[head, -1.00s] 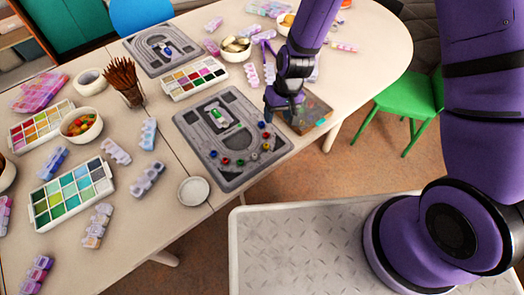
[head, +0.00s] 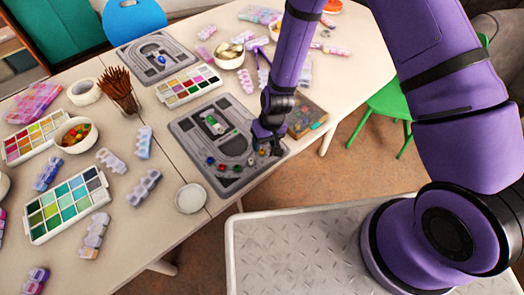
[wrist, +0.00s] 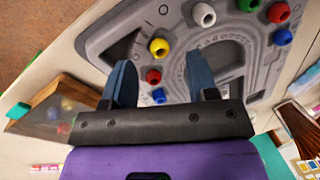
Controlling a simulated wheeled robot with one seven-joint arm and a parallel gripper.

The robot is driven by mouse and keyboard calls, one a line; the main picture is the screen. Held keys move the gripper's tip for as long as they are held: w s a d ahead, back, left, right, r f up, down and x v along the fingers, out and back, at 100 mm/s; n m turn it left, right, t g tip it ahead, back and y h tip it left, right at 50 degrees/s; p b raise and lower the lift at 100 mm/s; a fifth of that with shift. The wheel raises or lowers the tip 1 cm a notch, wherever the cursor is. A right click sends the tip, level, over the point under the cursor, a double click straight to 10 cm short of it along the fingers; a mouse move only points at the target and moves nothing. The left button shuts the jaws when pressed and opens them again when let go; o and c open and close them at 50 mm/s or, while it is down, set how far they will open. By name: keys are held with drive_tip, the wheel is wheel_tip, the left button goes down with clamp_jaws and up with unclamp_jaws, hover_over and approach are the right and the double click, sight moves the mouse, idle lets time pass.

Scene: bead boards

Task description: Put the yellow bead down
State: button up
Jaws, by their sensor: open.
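The yellow bead (wrist: 159,47) sits on the grey bead board (head: 185,130) in the wrist view, near the board's edge. My gripper (wrist: 161,62) is open, its two blue-grey fingers apart, with the bead in line with the gap between them. I cannot tell whether the fingertips reach around it. In the head view my gripper (head: 267,146) is low over the board's right end and hides the yellow bead. A red bead (wrist: 153,77) and a blue bead (wrist: 159,96) are close beside it. A white bead (wrist: 204,15) lies on the other side.
Other beads on the board include a green bead (wrist: 248,5). A flat dark-faced panel (head: 305,115) lies right of the board. A round white dish (head: 190,198) and a teal palette (head: 66,206) are at left. A second board (head: 155,58) lies farther back.

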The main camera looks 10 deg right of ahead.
sight(262, 154)
drive_tip(key=f, duration=0.3)
drive_tip(key=shift+a, duration=0.3)
drive_tip(key=shift+s+f, duration=0.1)
